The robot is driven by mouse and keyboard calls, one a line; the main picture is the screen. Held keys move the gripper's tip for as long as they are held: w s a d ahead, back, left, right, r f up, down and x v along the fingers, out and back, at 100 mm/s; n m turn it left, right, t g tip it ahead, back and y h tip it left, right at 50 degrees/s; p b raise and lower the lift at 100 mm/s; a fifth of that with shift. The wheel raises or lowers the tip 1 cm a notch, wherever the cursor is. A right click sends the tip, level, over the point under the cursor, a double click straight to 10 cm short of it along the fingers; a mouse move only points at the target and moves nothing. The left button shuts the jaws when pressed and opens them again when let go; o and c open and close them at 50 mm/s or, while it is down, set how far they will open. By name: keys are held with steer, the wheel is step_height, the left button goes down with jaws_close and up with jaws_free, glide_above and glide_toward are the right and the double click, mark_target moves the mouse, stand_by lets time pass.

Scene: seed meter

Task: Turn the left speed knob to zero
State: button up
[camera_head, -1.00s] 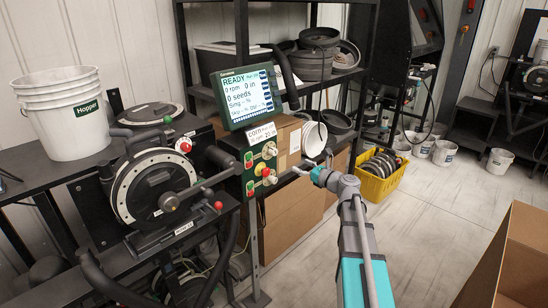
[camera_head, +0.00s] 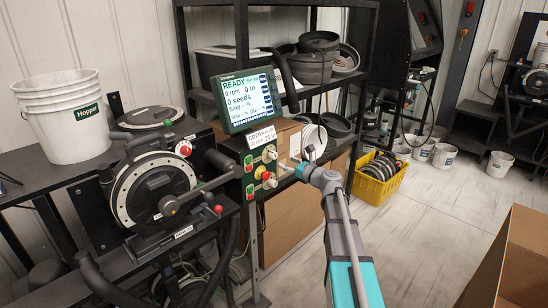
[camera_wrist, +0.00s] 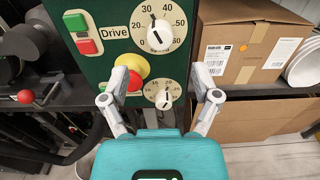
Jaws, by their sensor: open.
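A green control panel carries two white dial knobs. The upper knob (camera_wrist: 158,34), beside the word "Drive", has a scale with 30, 40, 50 and 60 readable; its pointer is near the top. It also shows in the head view (camera_head: 269,154). The lower knob (camera_wrist: 163,96) has a similar smaller-looking scale and also shows in the head view (camera_head: 270,181). My gripper (camera_wrist: 161,82) is open and empty, its fingers spread either side of the lower knob in the wrist view. In the head view my gripper (camera_head: 285,165) is just right of the panel, apparently apart from both knobs.
A red button on a yellow base (camera_wrist: 130,76) sits left of the lower knob, near my left finger. Green and red buttons (camera_wrist: 81,33) are farther left. A screen (camera_head: 246,98) is above the panel. Cardboard boxes (camera_wrist: 248,50) stand behind at right.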

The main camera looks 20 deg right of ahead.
mark_target(276, 157)
steer(key=x, duration=0.7)
steer(key=shift+w, duration=0.1)
jaws_close()
stand_by(0.4)
